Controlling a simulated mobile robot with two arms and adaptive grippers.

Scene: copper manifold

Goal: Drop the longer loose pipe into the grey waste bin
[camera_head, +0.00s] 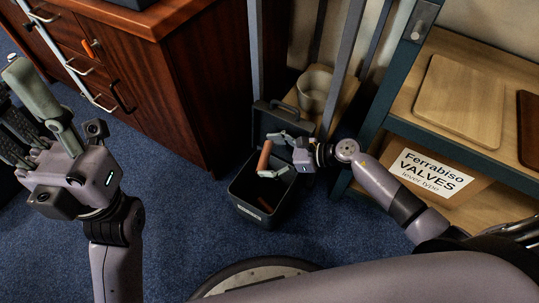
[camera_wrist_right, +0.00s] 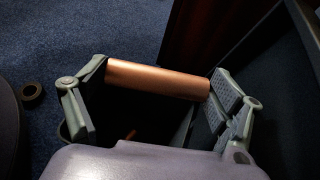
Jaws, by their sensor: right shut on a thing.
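A copper pipe (camera_head: 265,157) is held by my right gripper (camera_head: 267,155), with its ends between the two fingers. The pipe (camera_wrist_right: 158,80) also spans the jaws in the right wrist view. My right gripper is above the open mouth of a dark grey bin (camera_head: 258,215) on the floor. The bin's lid with a handle is raised at the back. A small copper-coloured piece (camera_head: 265,204) shows dimly inside the bin. My left gripper (camera_head: 22,104) is far off at the left, pointing up, with its fingers apart and nothing seen between them.
A wooden drawer cabinet (camera_head: 160,80) stands left of the bin. A pale bucket (camera_head: 315,88) is behind it. At right is a shelf rack with a wooden board (camera_head: 460,98) and a labelled valve box (camera_head: 424,176).

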